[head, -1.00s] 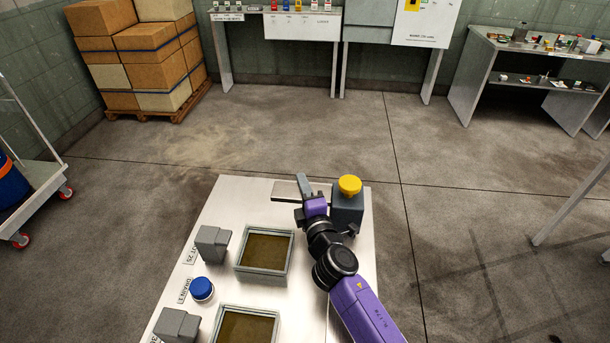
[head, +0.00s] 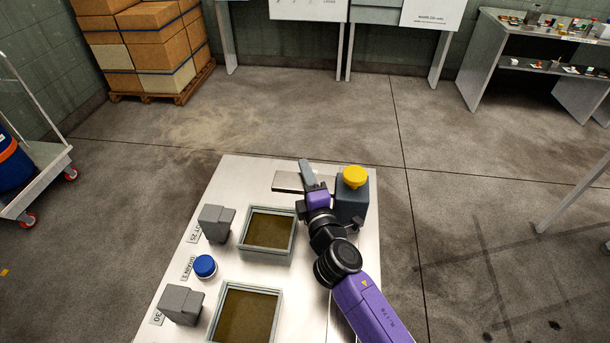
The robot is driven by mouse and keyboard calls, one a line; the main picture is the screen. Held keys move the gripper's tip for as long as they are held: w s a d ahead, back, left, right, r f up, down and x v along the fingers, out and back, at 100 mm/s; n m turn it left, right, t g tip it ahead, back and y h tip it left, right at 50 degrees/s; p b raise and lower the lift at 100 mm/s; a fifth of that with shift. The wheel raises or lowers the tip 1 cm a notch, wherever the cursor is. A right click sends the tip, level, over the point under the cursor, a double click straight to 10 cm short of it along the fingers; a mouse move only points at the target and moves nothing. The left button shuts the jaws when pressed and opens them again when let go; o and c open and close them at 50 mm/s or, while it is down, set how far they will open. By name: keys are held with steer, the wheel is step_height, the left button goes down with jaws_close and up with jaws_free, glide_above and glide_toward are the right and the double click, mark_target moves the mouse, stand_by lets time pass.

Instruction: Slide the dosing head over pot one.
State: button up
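My gripper (head: 311,186) is at the far end of the pale worktop, beside a dark grey block with a yellow knob (head: 354,177). An upright grey piece (head: 305,171) stands at its tip, over a flat plate (head: 286,181); I cannot tell whether this piece is a finger or a held part. Two square frames with brown insides, one far (head: 268,233) and one near (head: 247,314), are on the worktop. No dosing head or pot one can be told apart for certain. The gripper's fingers are too small and hidden to read.
Two grey blocks, far (head: 216,223) and near (head: 181,304), and a blue round button (head: 204,266) line the worktop's left side (head: 226,178). Stacked boxes (head: 146,52), a trolley (head: 40,180) and a shelf table (head: 540,60) stand beyond. The floor between is clear.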

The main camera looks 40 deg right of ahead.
steer(key=b+v, duration=0.2)
steer(key=v, duration=0.5)
steer(key=shift+s+a, duration=0.25)
steer(key=shift+s, duration=0.1)
